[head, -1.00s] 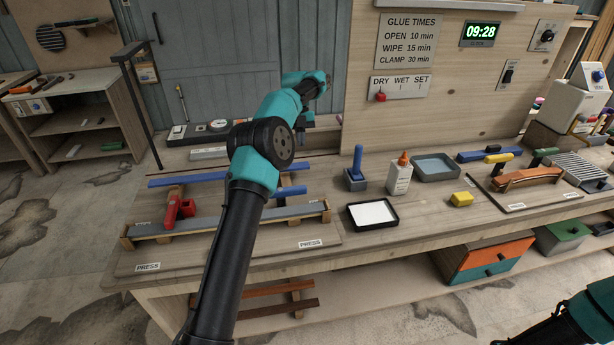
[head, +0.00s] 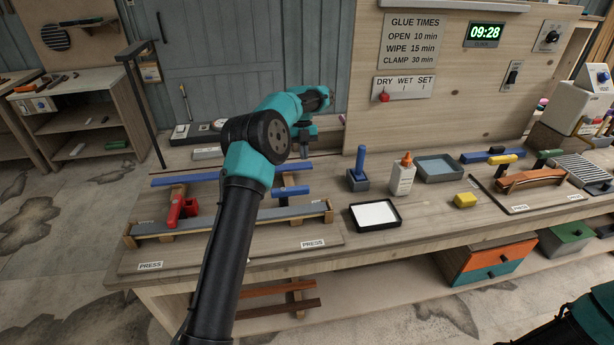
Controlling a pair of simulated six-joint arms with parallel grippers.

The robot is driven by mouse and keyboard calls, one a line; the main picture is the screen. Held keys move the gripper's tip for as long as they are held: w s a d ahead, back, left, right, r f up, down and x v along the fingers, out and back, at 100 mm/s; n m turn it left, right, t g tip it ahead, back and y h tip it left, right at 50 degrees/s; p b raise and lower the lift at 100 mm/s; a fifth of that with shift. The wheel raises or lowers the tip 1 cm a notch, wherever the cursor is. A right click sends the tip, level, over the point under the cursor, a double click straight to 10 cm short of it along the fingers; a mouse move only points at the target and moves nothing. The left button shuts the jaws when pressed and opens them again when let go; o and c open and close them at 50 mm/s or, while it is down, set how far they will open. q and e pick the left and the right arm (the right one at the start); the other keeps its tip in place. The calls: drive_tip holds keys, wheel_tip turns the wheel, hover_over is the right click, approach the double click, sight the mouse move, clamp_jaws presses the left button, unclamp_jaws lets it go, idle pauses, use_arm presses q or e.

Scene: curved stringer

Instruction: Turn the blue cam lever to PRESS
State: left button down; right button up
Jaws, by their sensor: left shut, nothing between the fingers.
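The blue cam lever (head: 291,191) lies at the right part of the press, pointing left-right in the picture. A red cam lever (head: 176,209) sits at the press's left part. A grey bar (head: 235,219) runs along the front of the press. One PRESS label (head: 313,244) is on the board at front right, another PRESS label (head: 150,265) at front left. My left gripper (head: 304,156) points down above and behind the blue lever, apart from it in the picture. It is shut and empty. My right gripper is out of view; only part of my right arm shows at bottom right.
A blue bar (head: 188,180) lies behind the red lever, partly hidden by my left arm.

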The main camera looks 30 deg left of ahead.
use_arm(q)
drive_tip(key=shift+s+d+f, duration=0.6)
drive_tip(key=shift+s+f, duration=0.15)
drive_tip(key=shift+f, duration=0.1)
drive_tip(key=shift+s+d+f, duration=0.65)
drive_tip(key=shift+s+f, duration=0.15)
drive_tip(key=shift+f, duration=0.05)
drive_tip(key=shift+s+d+f, duration=0.6)
drive_tip(key=shift+s+f, duration=0.15)
drive_tip(key=shift+f, duration=0.1)
